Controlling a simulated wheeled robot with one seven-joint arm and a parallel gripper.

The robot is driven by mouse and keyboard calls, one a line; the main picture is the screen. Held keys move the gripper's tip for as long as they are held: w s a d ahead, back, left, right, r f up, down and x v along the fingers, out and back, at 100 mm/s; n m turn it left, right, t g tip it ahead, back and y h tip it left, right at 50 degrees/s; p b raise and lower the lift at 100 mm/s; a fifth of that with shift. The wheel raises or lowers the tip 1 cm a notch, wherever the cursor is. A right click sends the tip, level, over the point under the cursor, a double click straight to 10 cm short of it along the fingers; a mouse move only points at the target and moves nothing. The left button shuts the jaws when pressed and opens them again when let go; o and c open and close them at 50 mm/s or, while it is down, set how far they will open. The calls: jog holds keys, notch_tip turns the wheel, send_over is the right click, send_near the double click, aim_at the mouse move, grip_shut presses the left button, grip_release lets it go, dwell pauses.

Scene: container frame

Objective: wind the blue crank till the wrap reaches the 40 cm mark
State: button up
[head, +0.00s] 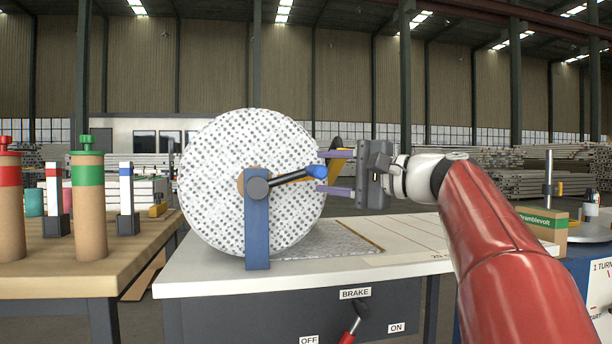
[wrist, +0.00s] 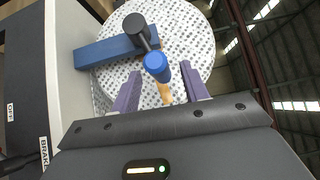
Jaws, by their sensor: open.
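A large dotted wrap roll (head: 215,150) stands on a blue post (head: 257,225) on the white bench. Its crank has a dark arm and a blue handle (head: 317,171), pointing right; the handle also shows in the wrist view (wrist: 156,66). My gripper (head: 322,172) is open, its two purple fingers above and below the handle's end in the head view. In the wrist view (wrist: 160,74) the handle appears between the fingertips; contact cannot be told. The flat wrap sheet (head: 325,241) ends near a yellowish edge, left of the "20" label (head: 437,256). The 40 cm mark is not readable.
Red lines cross the bench top (head: 410,228), partly behind my red arm. A brake lever (head: 351,326) sits on the front between OFF and ON labels. A wooden table (head: 120,258) with capped tubes stands left; a box (head: 541,223) is at right.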

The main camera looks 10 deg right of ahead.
aim_at(308, 170)
jog(key=x, duration=0.5)
grip_shut()
